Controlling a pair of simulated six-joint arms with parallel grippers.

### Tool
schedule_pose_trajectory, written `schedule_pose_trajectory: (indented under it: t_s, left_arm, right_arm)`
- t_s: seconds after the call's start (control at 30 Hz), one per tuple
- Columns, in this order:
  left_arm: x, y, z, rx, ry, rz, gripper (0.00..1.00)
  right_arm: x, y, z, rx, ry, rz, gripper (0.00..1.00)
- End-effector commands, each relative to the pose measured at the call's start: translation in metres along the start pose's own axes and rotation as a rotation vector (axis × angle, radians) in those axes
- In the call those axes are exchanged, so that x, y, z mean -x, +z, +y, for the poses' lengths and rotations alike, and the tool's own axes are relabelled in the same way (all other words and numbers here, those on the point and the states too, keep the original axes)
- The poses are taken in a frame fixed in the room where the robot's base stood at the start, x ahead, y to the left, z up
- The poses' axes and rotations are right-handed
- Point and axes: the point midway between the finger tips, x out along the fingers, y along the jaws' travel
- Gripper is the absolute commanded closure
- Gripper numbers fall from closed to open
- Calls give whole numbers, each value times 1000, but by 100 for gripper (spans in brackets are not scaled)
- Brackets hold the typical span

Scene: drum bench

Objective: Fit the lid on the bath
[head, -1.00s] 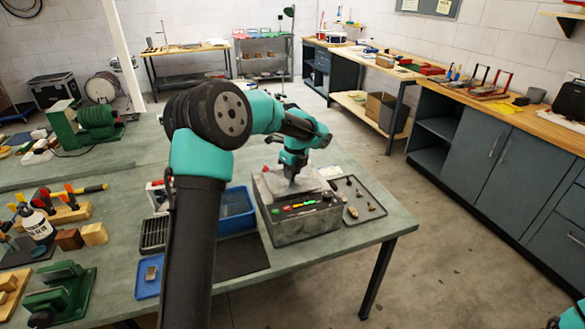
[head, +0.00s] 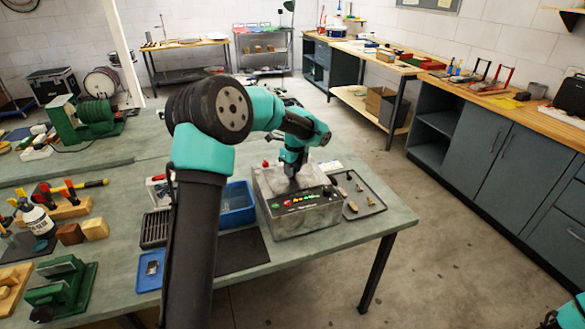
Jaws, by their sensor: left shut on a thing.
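The bath (head: 305,222) is a grey metal box with a dark front panel of coloured lights, near the right end of the green bench. My left gripper (head: 291,175) is above the bath, pointing down, shut on the lid (head: 313,178). The lid is a pale grey plate lying over the bath's top opening. It looks about level, and its edges look close to the rim. The gripper hides the lid's handle and part of its middle. I cannot tell whether the lid is fully seated. My right gripper is out of view.
A dark tray with small metal parts (head: 362,198) lies right of the bath. A blue bin (head: 236,206) stands left of it, with a dark mat (head: 243,252) in front. A small blue tray (head: 150,270) is farther left. My left arm crosses the foreground.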

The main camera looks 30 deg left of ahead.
Motion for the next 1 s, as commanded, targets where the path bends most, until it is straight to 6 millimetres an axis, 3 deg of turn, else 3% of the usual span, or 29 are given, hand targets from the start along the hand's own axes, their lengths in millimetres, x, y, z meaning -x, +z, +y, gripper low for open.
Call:
schedule_pose_trajectory:
  t_s: [0.37,0.4,0.6,0.7,1.0]
  left_arm:
    - [-3,0,0,0,0,0,100]
    - [-3,0,0,0,0,0,69]
    - [-3,0,0,0,0,0,49]
    - [-3,0,0,0,0,0,42]
    - [-1,0,0,0,0,0,42]
  right_arm:
    - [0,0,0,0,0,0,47]
    - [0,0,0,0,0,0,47]
    - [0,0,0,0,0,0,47]
    - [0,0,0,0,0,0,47]
    - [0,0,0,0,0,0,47]
